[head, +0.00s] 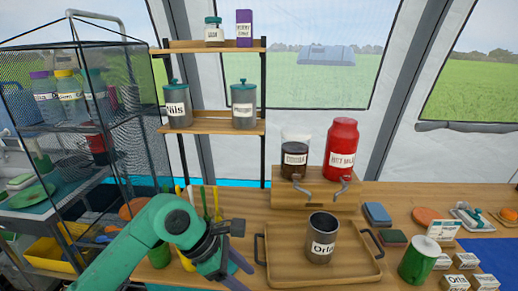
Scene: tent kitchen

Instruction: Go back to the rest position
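My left arm comes in from the lower left, green with a dark wrist. Its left gripper (243,277) points down and right, beside the left edge of the wooden tray (333,265). Its two grey fingers show apart with nothing seen between them; the lower finger is partly cut by the picture's bottom edge. My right gripper is not in view. A dark metal cup (322,237) with a label stands upright on the tray, to the right of the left gripper and apart from it.
Behind the tray, a wooden stand (315,199) bears a cocoa dispenser (295,160) and a red dispenser (341,150). A green can (418,262) and several small labelled boxes stand at right. A mesh rack (75,130) and upright utensils (205,203) are near my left arm.

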